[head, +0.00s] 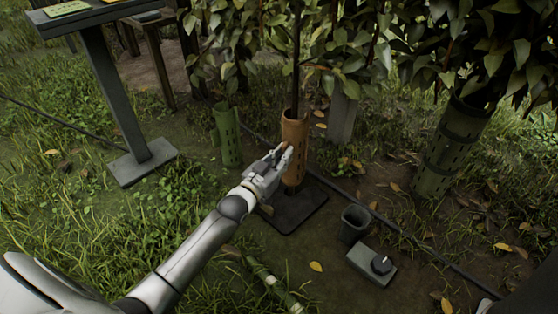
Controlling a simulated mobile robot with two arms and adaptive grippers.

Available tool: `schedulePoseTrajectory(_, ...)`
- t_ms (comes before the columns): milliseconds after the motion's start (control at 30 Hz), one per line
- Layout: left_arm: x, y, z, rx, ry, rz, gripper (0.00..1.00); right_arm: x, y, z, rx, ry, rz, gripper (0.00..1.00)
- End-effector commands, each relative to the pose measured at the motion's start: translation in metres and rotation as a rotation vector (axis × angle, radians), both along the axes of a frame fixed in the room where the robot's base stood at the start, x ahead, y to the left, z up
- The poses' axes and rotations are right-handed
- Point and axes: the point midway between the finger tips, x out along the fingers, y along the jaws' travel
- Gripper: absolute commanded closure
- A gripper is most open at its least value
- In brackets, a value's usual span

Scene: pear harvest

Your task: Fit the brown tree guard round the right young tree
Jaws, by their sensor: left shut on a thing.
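The brown tree guard (294,138) is an upright, slotted orange-brown tube near the middle of the head view. A thin dark trunk (296,70) comes down to its top opening; the guard appears to stand around it, but the lower trunk is hidden. The guard's lower end is at a dark square base plate (302,212); I cannot tell whether they touch. My left gripper (284,152) is shut on the guard's near left side, and its fingers partly cover it.
A slotted green guard (228,136) stands to the left, and a larger green one (450,150) to the right. A dark cup (354,223) and a grey block (370,265) with a black knob lie front right. A dark hose (415,243) crosses the ground. Leaves hang above.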

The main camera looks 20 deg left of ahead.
Motion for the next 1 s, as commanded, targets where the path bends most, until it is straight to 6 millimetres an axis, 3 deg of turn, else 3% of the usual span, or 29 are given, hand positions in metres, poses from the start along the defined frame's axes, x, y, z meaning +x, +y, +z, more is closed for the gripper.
schedulePoseTrajectory(600,-0.001,0.0,-0.048,0.0,0.002,0.0,1.0,0.0,0.0,-0.024,0.0,0.0,0.0,0.26)
schedulePoseTrajectory(1000,-0.001,0.0,-0.063,0.0,0.001,0.0,1.0,0.0,0.0,-0.032,0.0,0.0,0.0,0.26)
